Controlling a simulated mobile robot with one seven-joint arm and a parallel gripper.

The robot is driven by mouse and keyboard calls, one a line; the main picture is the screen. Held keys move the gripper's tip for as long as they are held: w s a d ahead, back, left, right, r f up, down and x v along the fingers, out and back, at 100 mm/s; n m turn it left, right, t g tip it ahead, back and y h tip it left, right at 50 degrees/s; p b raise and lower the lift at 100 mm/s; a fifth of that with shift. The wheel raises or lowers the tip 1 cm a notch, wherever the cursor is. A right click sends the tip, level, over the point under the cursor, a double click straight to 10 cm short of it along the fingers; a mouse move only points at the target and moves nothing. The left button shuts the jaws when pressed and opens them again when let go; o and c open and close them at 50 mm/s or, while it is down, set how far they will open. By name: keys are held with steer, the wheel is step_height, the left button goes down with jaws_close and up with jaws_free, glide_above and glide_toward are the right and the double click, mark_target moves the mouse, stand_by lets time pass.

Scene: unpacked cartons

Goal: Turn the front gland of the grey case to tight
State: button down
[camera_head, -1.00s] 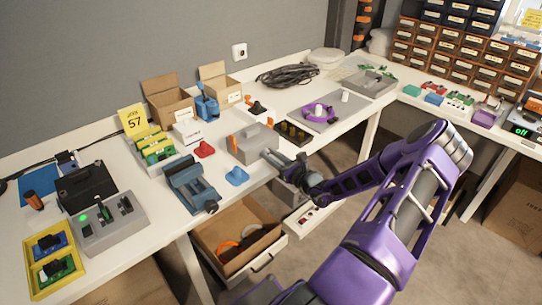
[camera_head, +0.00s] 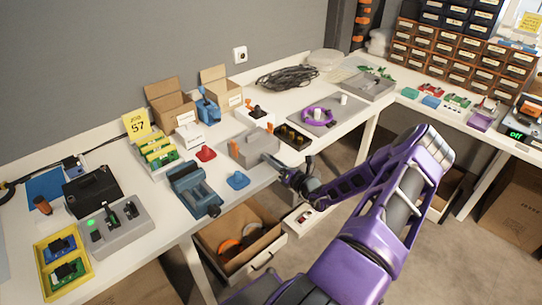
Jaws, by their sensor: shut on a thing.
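The grey case (camera_head: 254,147) sits near the front edge of the white bench, with an orange part (camera_head: 235,149) at its left side. My gripper (camera_head: 273,163) reaches in from the right, at the case's front face. It is shut on the front gland. The jaws hide the gland, so how far it is turned cannot be seen.
A blue vise (camera_head: 195,188) and a blue piece (camera_head: 238,180) are left of my gripper. A dark tray (camera_head: 293,137) stands right of the case.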

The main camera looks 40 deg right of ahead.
steer(key=m+p, duration=0.1)
steer(key=m, duration=0.3)
steer(key=shift+m+p, duration=0.3)
steer(key=shift+p, duration=0.05)
steer(key=m+p, duration=0.1)
steer(key=m, duration=0.4)
steer(key=shift+f, duration=0.1)
steer(key=m, duration=0.5)
steer(key=shift+f+m, duration=0.1)
steer(key=shift+m, duration=0.3)
steer(key=shift+m+p, duration=0.35)
steer(key=shift+m, duration=1.95)
steer(key=c, duration=0.6)
jaws_free()
steer(key=shift+s+a+f, duration=0.1)
